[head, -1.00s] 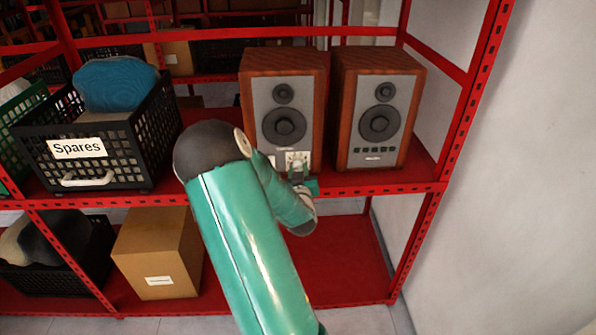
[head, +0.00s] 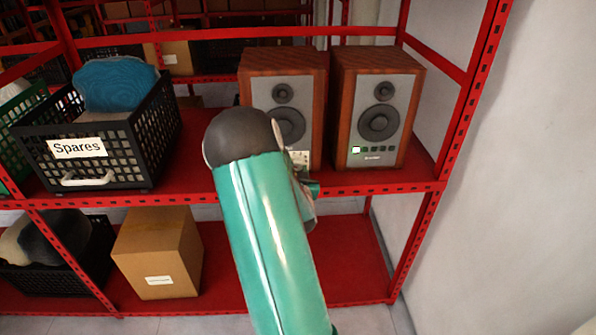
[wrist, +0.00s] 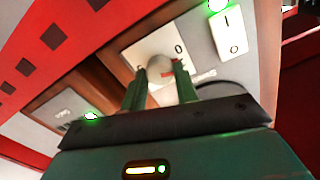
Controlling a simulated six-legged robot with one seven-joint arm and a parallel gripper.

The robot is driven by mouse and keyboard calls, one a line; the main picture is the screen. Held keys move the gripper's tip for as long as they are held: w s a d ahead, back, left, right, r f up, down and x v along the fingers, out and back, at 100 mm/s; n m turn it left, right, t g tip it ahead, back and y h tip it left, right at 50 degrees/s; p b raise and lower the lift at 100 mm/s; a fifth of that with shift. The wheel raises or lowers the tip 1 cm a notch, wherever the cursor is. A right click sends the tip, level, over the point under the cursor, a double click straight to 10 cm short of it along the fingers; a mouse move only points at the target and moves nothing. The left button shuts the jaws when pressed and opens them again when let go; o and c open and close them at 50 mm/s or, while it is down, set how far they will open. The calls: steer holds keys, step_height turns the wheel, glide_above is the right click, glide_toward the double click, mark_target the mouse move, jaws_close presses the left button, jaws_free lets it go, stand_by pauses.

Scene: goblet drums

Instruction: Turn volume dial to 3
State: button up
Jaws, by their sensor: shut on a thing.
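The volume dial (wrist: 160,68) is a small pale round knob on a light plate (wrist: 146,46) low on the left speaker (head: 258,95). In the wrist view a "0" shows beside the knob, with a red mark close by; other scale figures are hidden or unreadable. My gripper (wrist: 160,80) has its two green fingers shut on the knob, one on each side. In the head view my arm covers most of the gripper and the dial; only part of the dial plate (head: 300,157) shows.
A rocker switch (wrist: 230,33) with a lit green lamp (wrist: 218,5) is beside the dial. The right speaker (head: 379,110) stands close by, its leftmost indicator (head: 356,149) lit. A black "Spares" basket (head: 150,130) stands left on the red shelf (head: 425,172).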

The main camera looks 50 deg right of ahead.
steer(key=m, duration=0.4)
steer(key=shift+s+m, duration=0.1)
steer(key=shift+m, duration=0.2)
steer(key=m, duration=0.4)
steer(key=shift+d, duration=0.1)
steer(key=m, duration=0.5)
steer(key=shift+s+m, duration=0.1)
steer(key=shift+m, duration=0.2)
steer(key=shift+m+y, duration=0.3)
steer(key=shift+m, duration=1.6)
steer(key=o, duration=1)
